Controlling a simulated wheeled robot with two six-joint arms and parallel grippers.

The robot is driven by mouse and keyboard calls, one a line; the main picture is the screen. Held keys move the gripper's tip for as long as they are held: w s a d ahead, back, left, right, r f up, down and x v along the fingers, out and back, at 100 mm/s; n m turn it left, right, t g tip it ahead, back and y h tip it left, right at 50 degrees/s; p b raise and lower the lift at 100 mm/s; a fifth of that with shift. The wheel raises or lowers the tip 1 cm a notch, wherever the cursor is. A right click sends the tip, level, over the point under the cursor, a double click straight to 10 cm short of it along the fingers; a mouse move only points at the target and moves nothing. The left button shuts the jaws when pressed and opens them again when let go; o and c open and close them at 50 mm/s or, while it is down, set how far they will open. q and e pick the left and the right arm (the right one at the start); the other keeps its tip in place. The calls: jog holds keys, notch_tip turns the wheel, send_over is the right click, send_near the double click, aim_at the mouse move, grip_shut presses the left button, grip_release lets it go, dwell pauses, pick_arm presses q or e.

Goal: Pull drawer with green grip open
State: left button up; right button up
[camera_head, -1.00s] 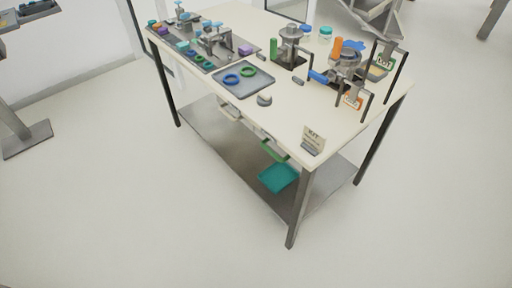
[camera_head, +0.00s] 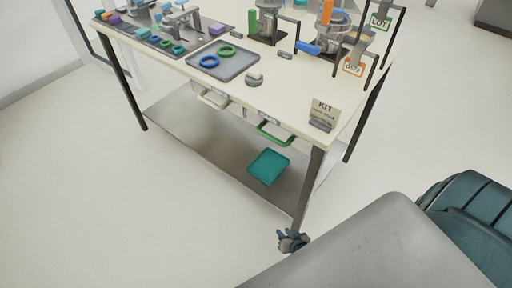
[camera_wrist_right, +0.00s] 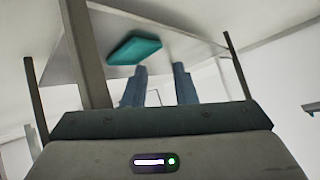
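The green grip (camera_head: 275,134) is a bar on a drawer under the front edge of the table top, near the front right corner. The drawer looks shut. My right gripper (camera_head: 290,236) shows small and dark near the foot of the front table leg, well below the green grip and apart from it. In the right wrist view its two fingers (camera_wrist_right: 160,88) stand apart with nothing between them. The green grip cannot be made out in the right wrist view. My left gripper is not in view.
A second drawer has a white grip (camera_head: 213,101) to the left. The table leg (camera_head: 311,190) stands close to my right gripper. A teal tray (camera_head: 268,166) lies on the lower shelf (camera_head: 210,140). A KIT sign (camera_head: 323,113) stands on the table top (camera_head: 285,100). The floor in front is clear.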

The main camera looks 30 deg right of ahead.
jog(key=w+r+m+t+b, duration=0.2)
jog(key=w+r+t+b, duration=0.25)
jog(key=w, duration=0.35)
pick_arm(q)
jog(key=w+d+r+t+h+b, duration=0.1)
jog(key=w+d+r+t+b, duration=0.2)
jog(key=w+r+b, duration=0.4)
pick_arm(e)
jog(key=m+t+h+b, duration=0.5)
jog(key=m+t+h, duration=0.15)
jog(key=m, duration=0.35)
send_near(272, 137)
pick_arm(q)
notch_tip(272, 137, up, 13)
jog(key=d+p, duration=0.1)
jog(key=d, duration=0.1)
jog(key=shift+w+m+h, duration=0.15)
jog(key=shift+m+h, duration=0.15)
pick_arm(e)
jog(key=shift+y, duration=0.35)
jog(key=x, duration=0.9)
jog(key=shift+w+d+f, duration=0.25)
jog(key=shift+w, duration=0.2)
jog(key=shift+c, duration=0.5)
grip_shut()
